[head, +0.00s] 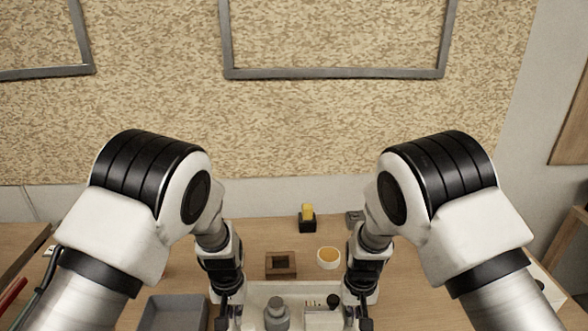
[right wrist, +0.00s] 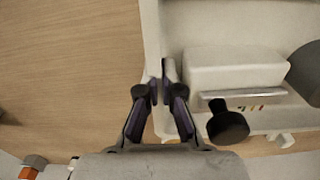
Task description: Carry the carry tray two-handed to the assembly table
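The carry tray (head: 297,288) is white and shows at the bottom middle of the head view, its near part cut off by the frame. It holds a grey bottle-like object (head: 277,316), a white box (right wrist: 235,68) and a dark round-headed piece (right wrist: 228,125). My right gripper (right wrist: 162,78) has its fingertips close together on the tray's side wall, which runs between them. My left gripper (head: 230,318) is at the tray's left side; its fingertips are too small and cut off to tell their state. I cannot tell whether the wooden surface is the assembly table.
On the wooden table (head: 262,236) behind the tray stand a brown square block (head: 281,265), a bowl with orange content (head: 328,258) and a black-and-yellow object (head: 307,218). A grey bin (head: 173,312) is left of the tray. A wall rises behind.

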